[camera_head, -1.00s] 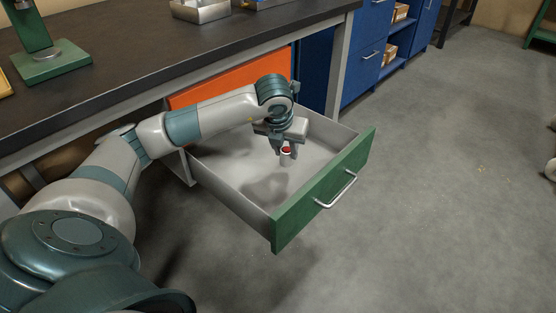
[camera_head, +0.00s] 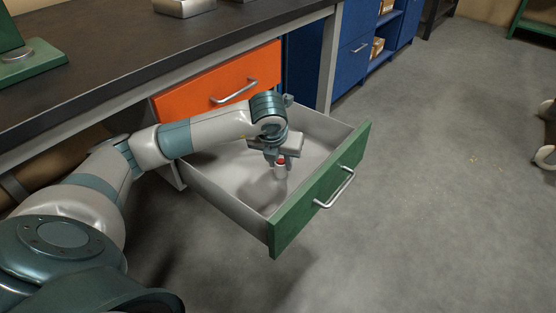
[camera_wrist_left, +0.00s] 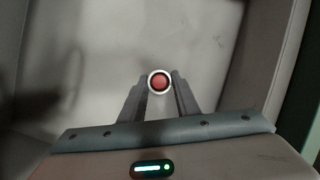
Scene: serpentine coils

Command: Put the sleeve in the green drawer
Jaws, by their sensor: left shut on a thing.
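The sleeve (camera_head: 280,172) is a small pale cylinder with a red top. It also shows end-on in the left wrist view (camera_wrist_left: 159,82) as a red disc with a white rim. My left gripper (camera_head: 278,163) is shut on it and holds it inside the open green drawer (camera_head: 320,192). The drawer's bare grey floor shows in the left wrist view (camera_wrist_left: 200,38). I cannot tell whether the sleeve touches the floor. My right gripper is not in view.
A closed orange drawer (camera_head: 218,84) with a metal handle sits above the green drawer, under the dark worktop (camera_head: 110,62). Blue cabinets (camera_head: 362,50) stand at the back.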

